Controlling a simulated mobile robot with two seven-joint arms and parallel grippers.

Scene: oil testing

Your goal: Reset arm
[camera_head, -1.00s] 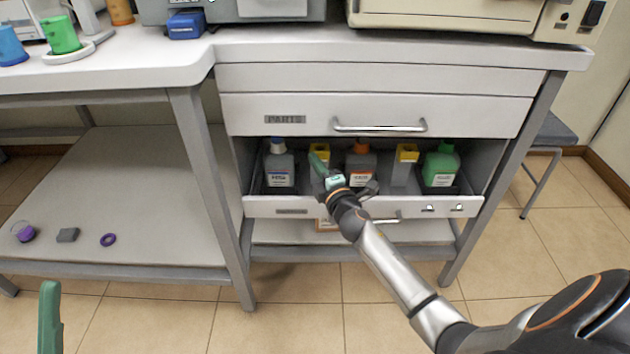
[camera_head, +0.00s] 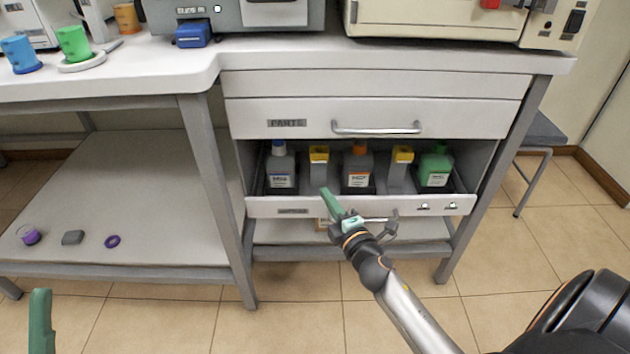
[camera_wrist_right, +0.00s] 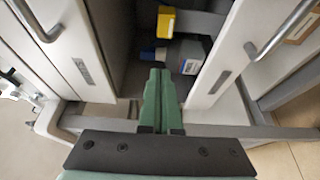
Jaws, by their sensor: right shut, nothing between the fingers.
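My right gripper (camera_head: 330,198) is in front of the open lower drawer (camera_head: 350,205), its green fingers near the drawer's front panel. In the right wrist view the fingers (camera_wrist_right: 158,88) are together and empty, pointing toward the drawer opening. My left gripper shows only as a green finger (camera_head: 40,322) at the lower left edge of the head view; whether it is open or shut is hidden.
The drawer holds a blue-capped bottle (camera_head: 281,170), an orange-capped bottle (camera_head: 357,170), a green bottle (camera_head: 435,168) and yellow-topped grey items (camera_head: 402,168). The table (camera_head: 130,75) overhangs above. A stool (camera_head: 540,132) stands at right. Floor in front is free.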

